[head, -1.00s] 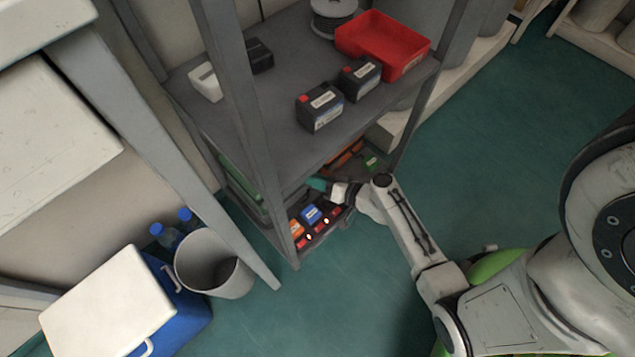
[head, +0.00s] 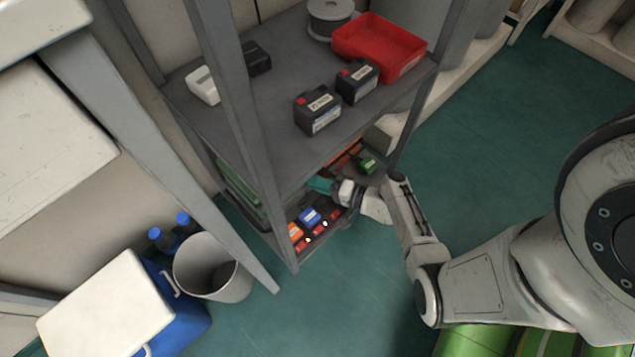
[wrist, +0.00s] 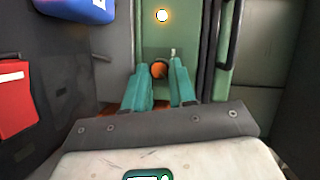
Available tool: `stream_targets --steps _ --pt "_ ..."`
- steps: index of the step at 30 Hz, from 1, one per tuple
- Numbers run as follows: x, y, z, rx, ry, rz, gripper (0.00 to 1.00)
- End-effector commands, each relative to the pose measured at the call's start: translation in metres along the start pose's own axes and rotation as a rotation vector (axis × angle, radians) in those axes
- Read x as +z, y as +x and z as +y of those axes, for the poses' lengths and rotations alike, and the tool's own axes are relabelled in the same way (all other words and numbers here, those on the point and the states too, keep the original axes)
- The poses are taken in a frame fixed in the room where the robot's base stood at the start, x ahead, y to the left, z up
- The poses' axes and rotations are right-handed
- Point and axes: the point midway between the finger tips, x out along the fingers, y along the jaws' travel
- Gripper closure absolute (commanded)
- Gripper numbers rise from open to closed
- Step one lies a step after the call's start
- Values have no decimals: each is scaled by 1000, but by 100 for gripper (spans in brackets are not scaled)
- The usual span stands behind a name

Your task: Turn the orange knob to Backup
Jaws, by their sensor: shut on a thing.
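The orange knob (wrist: 158,70) shows in the wrist view on a green panel (wrist: 150,40), between the tips of my teal fingers. My gripper (wrist: 158,66) is shut on the knob, one finger on each side. A small pale mark (wrist: 173,52) sits just above and right of the knob; I cannot read it or tell the knob's setting. A lit lamp (wrist: 162,15) glows on the panel above the knob. In the head view my gripper (head: 322,185) reaches into the lower part of the grey shelf rack, and the knob is hidden there.
The upper shelf (head: 270,100) of the rack hangs over my gripper. Beside it in the lower level are a blue block (head: 310,216), an orange block (head: 295,231) and small red parts with lights. A bin (head: 212,267) and cooler (head: 100,310) stand left.

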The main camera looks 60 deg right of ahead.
Motion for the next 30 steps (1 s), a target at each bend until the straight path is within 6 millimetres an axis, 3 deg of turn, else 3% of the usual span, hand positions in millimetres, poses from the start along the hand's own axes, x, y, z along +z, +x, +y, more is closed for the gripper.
stream_targets --steps 14,15,21,23,30 --pt "-1 0 1 -4 15 2 100" --pt "-1 0 1 -4 15 2 73" --pt "0 0 1 -4 14 1 54" --pt "0 0 1 -4 14 1 49" --pt "0 -1 0 -4 14 1 49"
